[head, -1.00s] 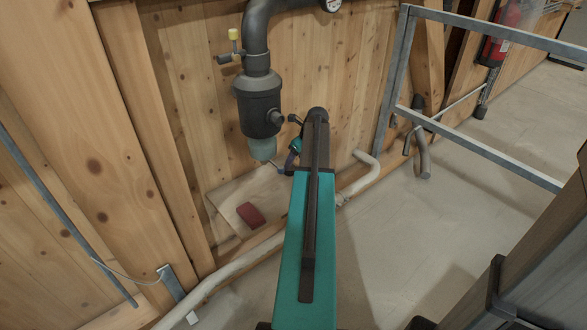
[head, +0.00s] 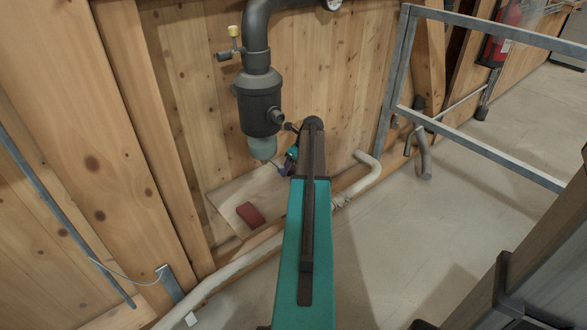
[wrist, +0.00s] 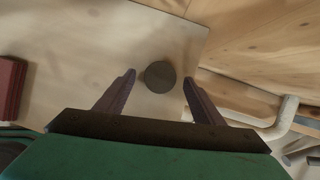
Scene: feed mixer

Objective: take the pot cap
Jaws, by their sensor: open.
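The pot cap looks to be the dark round disc (wrist: 160,76) in the wrist view, seen over the pale board (wrist: 75,60). My gripper (wrist: 159,79) is open, and its fingertips show on either side of the disc with gaps. I cannot tell how far above the disc the fingers are. In the head view my gripper (head: 285,170) is just right of and below the dark pot (head: 259,105) with its grey-green bowl (head: 263,147). My arm hides the disc there.
A red block (head: 249,215) lies on the board, left of my gripper; it also shows in the wrist view (wrist: 10,88). A pale bent pipe (head: 358,182) runs along the wall's foot to the right. A metal frame (head: 480,150) stands at the right.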

